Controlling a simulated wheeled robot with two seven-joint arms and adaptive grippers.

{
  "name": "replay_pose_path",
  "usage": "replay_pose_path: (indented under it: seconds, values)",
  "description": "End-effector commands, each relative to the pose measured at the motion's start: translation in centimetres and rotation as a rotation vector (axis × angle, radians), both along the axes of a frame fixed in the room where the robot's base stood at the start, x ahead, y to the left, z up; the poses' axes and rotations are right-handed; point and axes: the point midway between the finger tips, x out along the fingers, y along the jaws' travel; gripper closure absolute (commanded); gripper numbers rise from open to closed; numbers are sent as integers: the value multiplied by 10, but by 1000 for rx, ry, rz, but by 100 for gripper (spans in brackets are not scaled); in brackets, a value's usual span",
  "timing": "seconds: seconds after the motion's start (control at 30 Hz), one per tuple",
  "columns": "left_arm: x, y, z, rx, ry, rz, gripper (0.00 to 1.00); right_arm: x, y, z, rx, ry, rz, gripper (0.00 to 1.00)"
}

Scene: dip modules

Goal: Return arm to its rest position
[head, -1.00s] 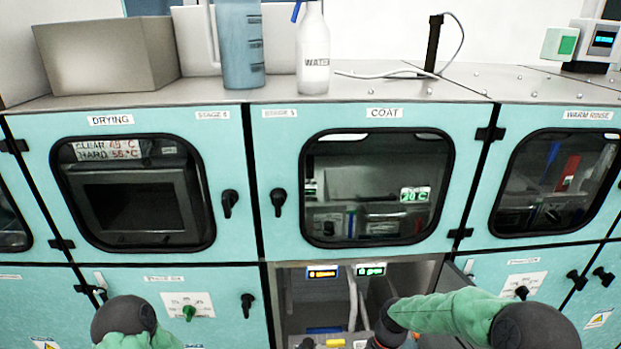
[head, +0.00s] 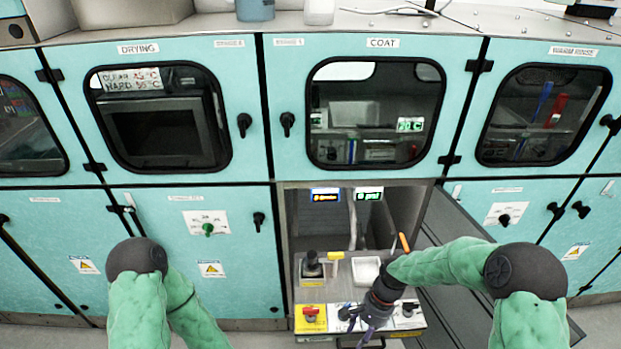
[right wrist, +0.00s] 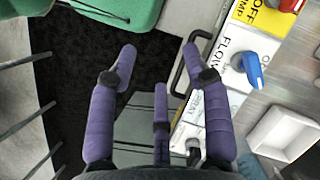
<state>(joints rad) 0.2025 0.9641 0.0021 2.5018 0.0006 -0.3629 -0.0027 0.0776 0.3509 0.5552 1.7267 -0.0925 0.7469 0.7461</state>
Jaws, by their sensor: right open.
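My right arm (head: 450,262) in a green sleeve comes in from the right and bends down in front of the open lower bay under the COAT door. Its gripper (head: 368,333) hangs over the front of the control panel in the bay. In the right wrist view the purple fingers of my right gripper (right wrist: 159,62) are spread apart, with nothing between them. My left arm (head: 140,300) shows as a green sleeve and dark joint at the lower left. Its gripper is out of view.
The control panel (head: 318,292) carries a red knob (head: 309,313), a black lever (head: 312,262) and a white tray (head: 367,271). The wrist view shows a blue switch (right wrist: 252,70) and a dark handle bar (right wrist: 182,72) right beside the fingers. The bay's opened door (head: 455,262) stands at right.

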Motion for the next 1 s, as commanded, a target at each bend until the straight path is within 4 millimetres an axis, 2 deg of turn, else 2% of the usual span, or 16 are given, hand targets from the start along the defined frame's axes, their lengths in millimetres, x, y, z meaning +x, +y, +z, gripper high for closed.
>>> replay_pose_path:
  seconds: [0.37, 0.6, 0.8, 1.0]
  values:
    - [-1, 0, 0, 0, 2, -1, 60, -31, 20, -62, 73, -122, 131, 51]
    - [-1, 0, 0, 0, 2, -1, 60, -81, 36, -114, 113, -276, 283, 51]
    - [-1, 0, 0, 0, 2, -1, 60, -115, 40, -132, 106, -382, 387, 51]
    - [-1, 0, 0, 0, 2, -1, 60, -125, 41, -136, 95, -424, 428, 51]
